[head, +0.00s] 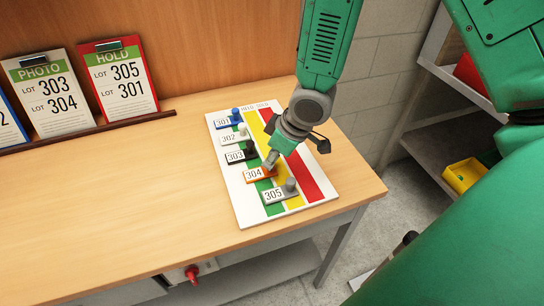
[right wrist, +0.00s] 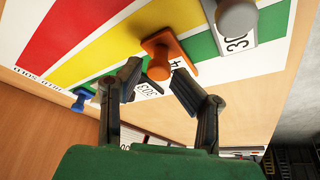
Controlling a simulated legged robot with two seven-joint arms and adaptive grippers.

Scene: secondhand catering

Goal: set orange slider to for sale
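The striped board (head: 244,205) lies on the table, with white, green, yellow and red bands and several numbered sliders. The orange slider (head: 253,174), labelled 304, has its plate over the green band; its knob end is partly hidden by my right gripper (head: 272,160) in the head view. In the right wrist view, the orange slider (right wrist: 182,52) reaches from the green band onto the yellow band. There my right gripper (right wrist: 155,78) is open, with one fingertip on each side of the orange knob. I cannot tell whether either touches it. My left gripper is not in view.
The grey slider 305 (head: 274,195) sits close in front of the orange one; the black slider 303 (head: 236,157) sits just behind it. Lot cards (head: 121,81) lean on the wall at left. The table left of the board is clear. A yellow bin (head: 464,176) is at right.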

